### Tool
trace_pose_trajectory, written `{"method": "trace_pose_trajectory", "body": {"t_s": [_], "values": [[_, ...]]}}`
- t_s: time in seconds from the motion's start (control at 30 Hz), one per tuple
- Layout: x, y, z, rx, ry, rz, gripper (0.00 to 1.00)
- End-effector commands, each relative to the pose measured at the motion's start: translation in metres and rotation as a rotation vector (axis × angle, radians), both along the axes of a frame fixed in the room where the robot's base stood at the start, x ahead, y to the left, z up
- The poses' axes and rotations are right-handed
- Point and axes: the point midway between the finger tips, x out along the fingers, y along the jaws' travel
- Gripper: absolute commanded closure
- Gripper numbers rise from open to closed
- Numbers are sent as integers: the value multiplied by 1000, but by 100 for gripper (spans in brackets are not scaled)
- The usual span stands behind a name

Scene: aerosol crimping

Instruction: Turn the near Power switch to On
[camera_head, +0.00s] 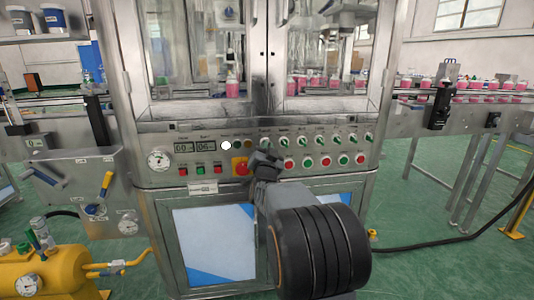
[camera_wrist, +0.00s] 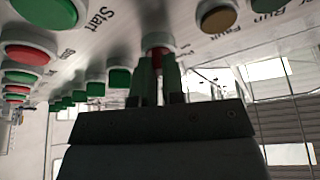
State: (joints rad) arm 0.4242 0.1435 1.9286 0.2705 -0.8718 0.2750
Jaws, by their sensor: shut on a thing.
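The near Power switch (camera_wrist: 158,41) shows in the wrist view as a red knob with a pale collar on the panel. My gripper (camera_wrist: 159,76) is shut on it, one finger on each side. I cannot tell which way the knob points.
A red emergency stop (camera_head: 241,166) on a yellow plate sits close to the left of my gripper. Green-faced switches (camera_head: 301,140) continue to the right, with red and green push buttons (camera_head: 325,160) below. A white lamp (camera_head: 226,145) looks lit.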

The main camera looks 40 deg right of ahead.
Motion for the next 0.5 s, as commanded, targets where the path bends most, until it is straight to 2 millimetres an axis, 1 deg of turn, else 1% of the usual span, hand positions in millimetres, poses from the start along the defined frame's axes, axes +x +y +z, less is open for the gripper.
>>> {"method": "trace_pose_trajectory", "body": {"t_s": [0.2,0.5], "values": [[0,0,-1,37,-16,0,100],[0,0,0,45,-20,-1,100]]}}
